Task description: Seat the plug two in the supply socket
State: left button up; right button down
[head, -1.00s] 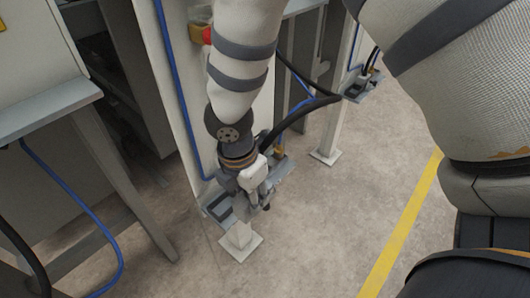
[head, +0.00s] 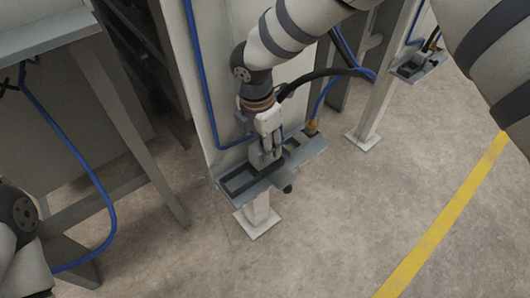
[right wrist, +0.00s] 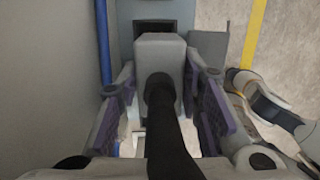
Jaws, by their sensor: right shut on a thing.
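My right gripper (head: 266,153) is shut on a grey block-shaped plug (right wrist: 160,55) with a thick black cable running from its back. In the head view the gripper points down over a grey bracket (head: 234,185) on a short post, which has dark recesses and looks like the socket holder. In the right wrist view a dark rectangular opening (right wrist: 155,27) shows just beyond the plug. The plug's front end is hidden, so I cannot tell whether it is inside a recess. Part of my left arm shows at the left edge; its gripper is out of view.
A pale panel (head: 222,95) with a blue hose stands close behind the bracket. A second bracket (head: 418,65) with a cable is at the upper right. A grey table frame (head: 125,130) and another blue hose are at the left. The floor at the right is clear.

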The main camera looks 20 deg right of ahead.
jog(key=shift+w+d+f, duration=0.1)
jog(key=shift+w+f, duration=0.2)
jog(key=shift+f, duration=0.05)
jog(key=shift+w+d+f+b, duration=0.1)
jog(key=shift+f+b, duration=0.2)
jog(key=shift+f, duration=1.4)
jog(key=c, duration=1.1)
grip_release()
pick_arm(q)
jog(key=shift+s+f, duration=0.25)
jog(key=shift+f, duration=0.1)
